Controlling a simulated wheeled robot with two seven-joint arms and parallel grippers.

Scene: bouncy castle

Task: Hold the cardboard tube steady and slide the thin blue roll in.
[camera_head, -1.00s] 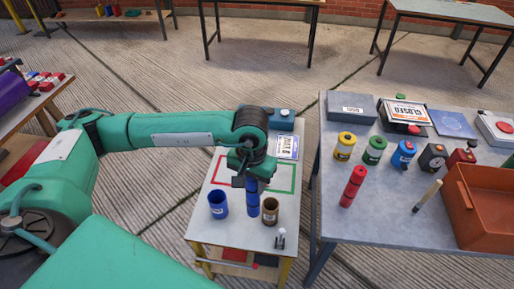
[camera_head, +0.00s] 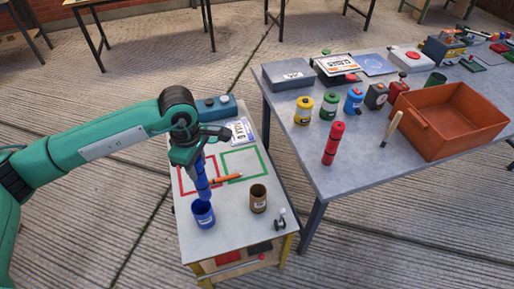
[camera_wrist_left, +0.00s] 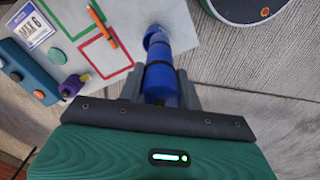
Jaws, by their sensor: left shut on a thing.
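The tube is not visible there. My right gripper is not in view.
The small table (camera_head: 225,237) has red and green outlines, an orange pencil (camera_head: 228,179), a label card (camera_head: 240,131) and a small switch (camera_head: 281,219). At right, a larger table (camera_head: 335,188) holds a red roll (camera_head: 333,144), several canisters and an orange crate (camera_head: 452,125).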

